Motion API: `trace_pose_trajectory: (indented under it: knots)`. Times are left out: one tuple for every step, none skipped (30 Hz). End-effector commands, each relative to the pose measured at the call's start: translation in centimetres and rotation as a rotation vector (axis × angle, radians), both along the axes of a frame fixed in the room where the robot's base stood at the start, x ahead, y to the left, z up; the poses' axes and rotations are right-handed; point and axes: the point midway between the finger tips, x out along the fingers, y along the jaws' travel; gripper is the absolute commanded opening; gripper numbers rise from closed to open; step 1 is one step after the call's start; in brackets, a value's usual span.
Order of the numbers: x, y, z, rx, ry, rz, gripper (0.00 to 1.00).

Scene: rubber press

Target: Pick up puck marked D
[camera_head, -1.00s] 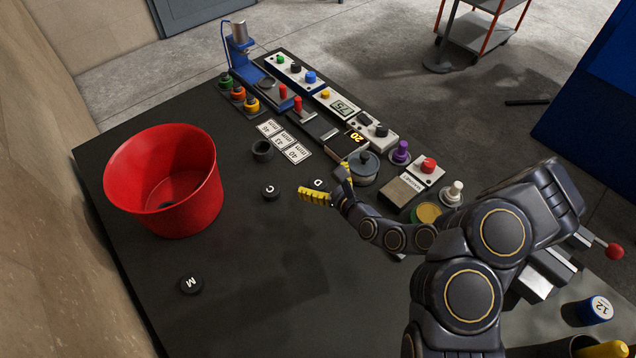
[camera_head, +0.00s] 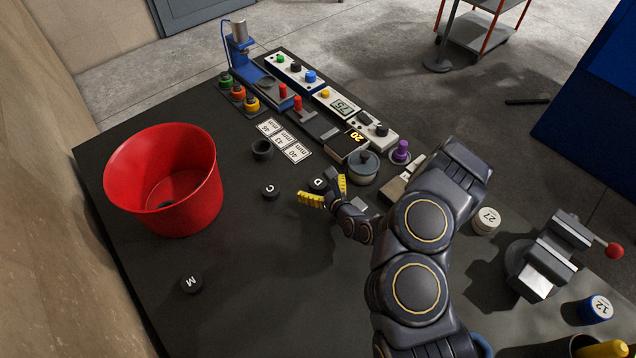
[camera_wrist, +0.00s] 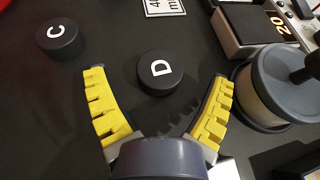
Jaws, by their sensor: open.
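The black puck marked D (camera_head: 318,185) lies flat on the dark table, letter up. In the wrist view, puck D (camera_wrist: 160,73) sits just beyond and between the tips of my gripper (camera_wrist: 155,75). My gripper (camera_head: 326,190) has two yellow ribbed fingers, spread wide apart, with nothing held. In the head view its fingers are close by the puck, one to the lower left and one to the right.
The puck marked C (camera_head: 270,191) lies left of my gripper, and puck M (camera_head: 191,283) is farther front left. A lidded grey pot (camera_head: 362,169) stands close on the right. A red bucket (camera_head: 130,185) stands at left.

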Motion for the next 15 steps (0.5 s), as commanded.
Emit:
trace_pose_trajectory:
  knots:
    - [0.42, 0.33, -0.18, -0.004, -0.004, 0.005, 0.83]
    - [0.63, 0.44, -0.24, -0.003, -0.004, 0.004, 0.83]
    - [0.84, 0.52, -0.30, -0.002, -0.003, 0.002, 0.83]
    - [0.94, 0.58, -0.33, 0.000, -0.004, 0.002, 0.83]
    - [1.01, 0.65, -0.35, 0.001, -0.003, 0.001, 0.83]
    - [1.05, 0.69, -0.36, 0.002, -0.002, 0.001, 0.83]
    - [1.08, 0.69, -0.37, 0.003, -0.002, 0.001, 0.83]
    - [1.08, 0.69, -0.37, 0.003, -0.002, -0.001, 0.83]
    - [1.06, 0.67, -0.37, 0.003, -0.002, -0.001, 0.83]
    - [1.06, 0.67, -0.37, 0.003, -0.002, -0.001, 0.83]
    - [1.06, 0.65, -0.37, 0.003, -0.002, -0.001, 0.83]
    - [1.06, 0.65, -0.38, 0.003, -0.002, -0.001, 0.82]
    - [1.06, 0.65, -0.38, 0.002, -0.002, 0.000, 0.69]
    - [1.05, 0.64, -0.37, 0.002, -0.002, 0.000, 0.56]
    - [1.05, 0.64, -0.37, 0.002, -0.002, 0.000, 0.39]
